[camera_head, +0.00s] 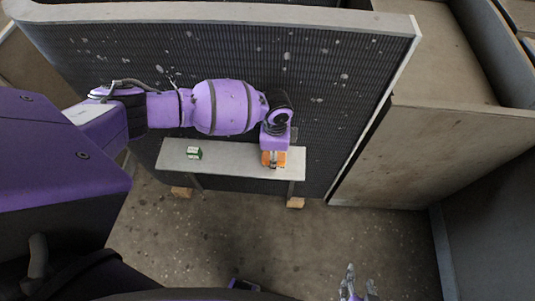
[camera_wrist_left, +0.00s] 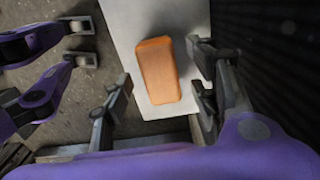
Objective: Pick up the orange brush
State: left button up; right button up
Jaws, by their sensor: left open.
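The orange brush (camera_head: 281,159) lies on a narrow pale bench (camera_head: 228,160), near the bench's right end. In the left wrist view the brush (camera_wrist_left: 158,70) shows as an orange block with rounded edges. My left gripper (camera_head: 273,158) is directly above the brush and partly hides it in the head view. In the left wrist view its open fingers (camera_wrist_left: 160,78) stand one on each side of the brush, with gaps visible. My right gripper (camera_head: 359,284) is low at the bottom of the head view, its fingers apart and empty, away from the bench.
A small green-and-white item (camera_head: 194,153) lies on the left part of the bench. A large dark ribbed panel (camera_head: 330,75) with a pale frame stands right behind the bench. Concrete-coloured walls (camera_head: 400,150) rise at the right. The floor (camera_head: 300,235) in front is mostly clear.

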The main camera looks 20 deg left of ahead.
pick_arm(q)
jog(key=shift+w+f, duration=0.1)
jog(key=shift+f, duration=0.7)
jog(key=shift+c, duration=0.5)
grip_shut()
jog(key=shift+r, duration=0.2)
